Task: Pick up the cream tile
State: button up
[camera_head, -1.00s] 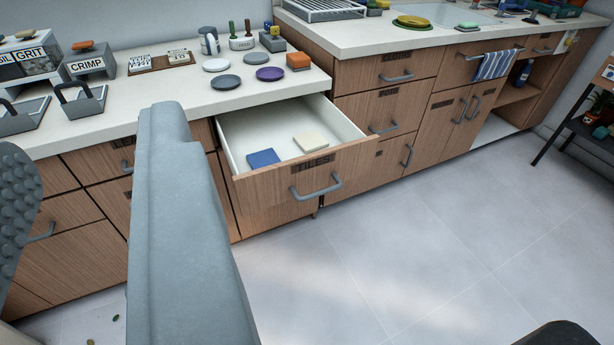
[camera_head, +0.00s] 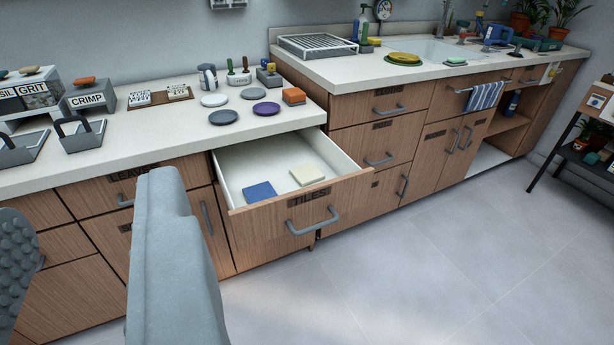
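The cream tile (camera_head: 308,174) lies flat in the open drawer (camera_head: 235,172) labelled TILES. A blue tile (camera_head: 260,191) lies to its left in the same drawer, apart from it. Both tiles are near the drawer's front and in plain sight. My gripper (camera_head: 90,200) shows large at the lower left, close to the camera. A bumpy grey finger stands at the left edge and a smooth grey finger nearer the middle. A wide gap lies between them, with nothing held in it. Both fingers appear left of the drawer in the picture, clear of the tiles.
The counter (camera_head: 170,121) above the drawer holds several coasters, stamps, an orange block (camera_head: 293,96) and boxes marked GRIT and CRIMP (camera_head: 89,100). A sink counter (camera_head: 350,72) with a dish rack stands at the right. The grey floor (camera_head: 430,270) in front is clear.

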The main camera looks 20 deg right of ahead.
aim_at(307, 174)
jog(key=i+j+z, duration=0.15)
jog(key=i+z, duration=0.25)
jog(key=i+j+z, duration=0.75)
jog(key=i+l, duration=0.1)
